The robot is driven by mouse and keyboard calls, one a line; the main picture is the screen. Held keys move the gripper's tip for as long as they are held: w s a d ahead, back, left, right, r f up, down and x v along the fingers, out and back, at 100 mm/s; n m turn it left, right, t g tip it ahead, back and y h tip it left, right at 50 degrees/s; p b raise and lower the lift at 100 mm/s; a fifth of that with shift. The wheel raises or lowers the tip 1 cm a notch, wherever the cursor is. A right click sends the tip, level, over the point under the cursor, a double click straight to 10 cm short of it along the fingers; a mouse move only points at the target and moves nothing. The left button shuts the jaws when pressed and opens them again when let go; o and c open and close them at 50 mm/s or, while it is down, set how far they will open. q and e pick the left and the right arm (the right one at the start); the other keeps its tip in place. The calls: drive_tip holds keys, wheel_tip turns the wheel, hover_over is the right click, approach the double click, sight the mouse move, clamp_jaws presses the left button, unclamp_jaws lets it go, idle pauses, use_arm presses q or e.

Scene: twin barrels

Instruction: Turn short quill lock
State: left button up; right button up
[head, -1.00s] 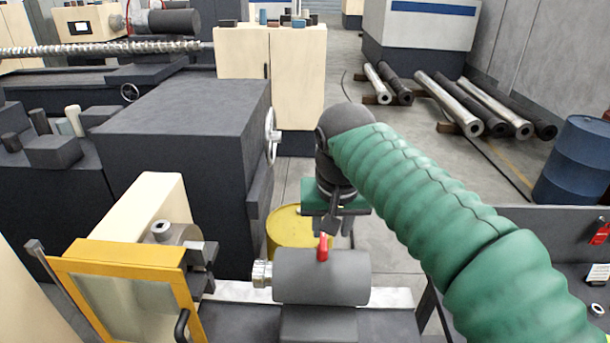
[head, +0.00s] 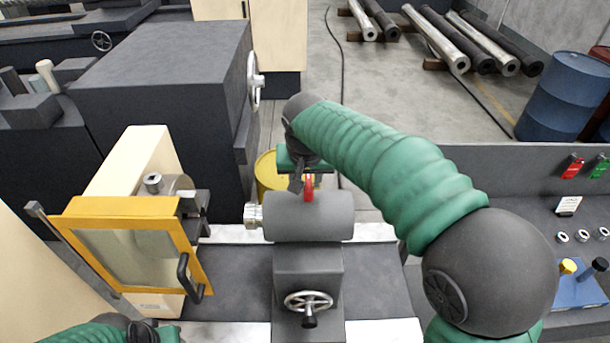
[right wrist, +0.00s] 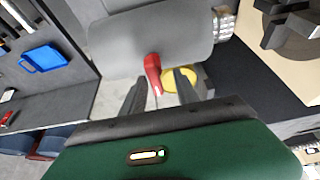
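The quill lock is a short red lever (head: 308,188) standing on top of the grey tailstock barrel (head: 310,217). In the right wrist view the red lever (right wrist: 152,68) shows at the fingertips, its tip pointing back between the fingers. My right gripper (head: 305,181) is just above and behind the barrel, at the lever. In the right wrist view its two dark fingers (right wrist: 161,75) are spread, with gaps beside the lever, so it is open. Any contact is unclear. My left gripper (head: 142,331) is at the bottom edge, mostly cut off; its fingers are unclear.
A tailstock handwheel (head: 309,302) sits below the barrel. A yellow-framed guard (head: 135,240) stands left of it on the lathe. A grey panel (head: 500,180) with tags and knobs is at right. A yellow drum (head: 268,172) stands behind.

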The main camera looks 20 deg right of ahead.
drive_tip(key=shift+s+d, duration=0.1)
drive_tip(key=shift+d+f, duration=0.15)
drive_tip(key=shift+d, duration=0.2)
drive_tip(key=shift+w+d+f, duration=0.15)
drive_tip(key=shift+w+d, duration=0.05)
drive_tip(key=shift+w, duration=0.05)
drive_tip(key=c, duration=0.4)
drive_tip(key=shift+a, duration=0.1)
clamp_jaws()
drive_tip(key=shift+a, duration=0.2)
use_arm(q)
drive_tip(key=shift+d, duration=0.35)
drive_tip(key=shift+d, duration=0.1)
use_arm(e)
drive_tip(key=shift+d, duration=0.15)
